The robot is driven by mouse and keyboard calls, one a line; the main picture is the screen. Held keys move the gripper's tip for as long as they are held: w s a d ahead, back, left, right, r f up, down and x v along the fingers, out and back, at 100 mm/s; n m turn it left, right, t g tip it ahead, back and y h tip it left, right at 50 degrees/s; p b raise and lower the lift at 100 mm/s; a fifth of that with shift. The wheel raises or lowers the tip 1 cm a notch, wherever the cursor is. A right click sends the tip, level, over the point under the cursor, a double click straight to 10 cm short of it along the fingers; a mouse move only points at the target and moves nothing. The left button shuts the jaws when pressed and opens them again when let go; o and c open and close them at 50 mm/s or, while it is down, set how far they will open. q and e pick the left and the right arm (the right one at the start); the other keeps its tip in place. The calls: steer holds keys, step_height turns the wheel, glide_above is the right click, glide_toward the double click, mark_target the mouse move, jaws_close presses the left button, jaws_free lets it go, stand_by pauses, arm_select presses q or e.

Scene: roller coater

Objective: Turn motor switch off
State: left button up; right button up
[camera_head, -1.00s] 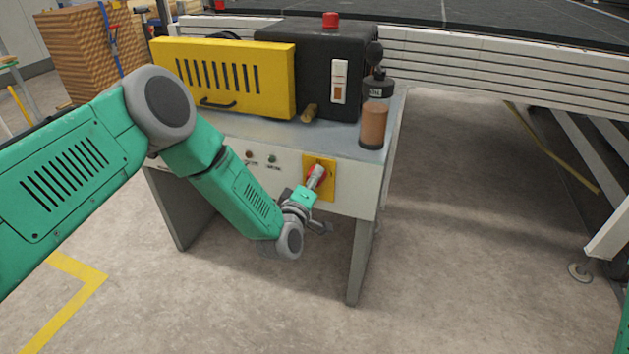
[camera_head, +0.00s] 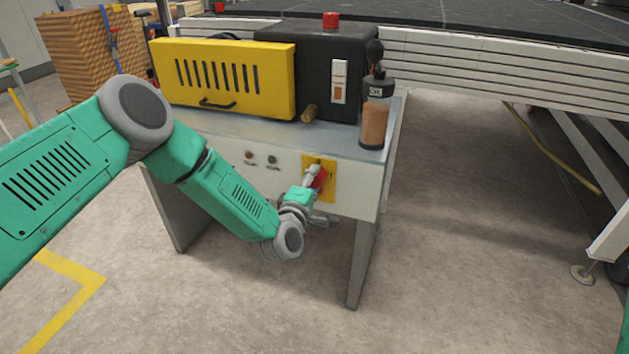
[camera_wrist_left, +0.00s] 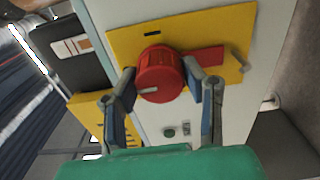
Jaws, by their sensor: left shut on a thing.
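The motor switch is a round red knob (camera_wrist_left: 160,74) with a pale mark, on a yellow plate (camera_wrist_left: 240,30). In the head view the red knob (camera_head: 321,180) and yellow plate (camera_head: 327,193) are on the white front panel of the machine table. My left gripper (camera_head: 313,173) is at the knob, with one finger on each side of it in the wrist view, shut on it. The gripper hides part of the knob in the head view. A red bar shows right of the knob in the wrist view. My right gripper is out of view.
Two small buttons (camera_head: 260,158) sit on the panel left of the plate. On the table (camera_head: 240,127) stand a yellow vented cover (camera_head: 270,80), a black housing (camera_head: 305,55) and a brown bottle (camera_head: 375,122).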

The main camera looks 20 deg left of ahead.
arm_select(q)
steer(key=shift+s+f, duration=0.15)
steer(key=shift+f, duration=0.15)
steer(key=o, duration=1.2)
steer(key=shift+c, duration=0.2)
steer(key=shift+a, duration=0.1)
steer(key=shift+r, duration=0.1)
steer(key=s, duration=1.1)
steer(key=shift+s+a, duration=0.25)
steer(key=shift+s, duration=0.15)
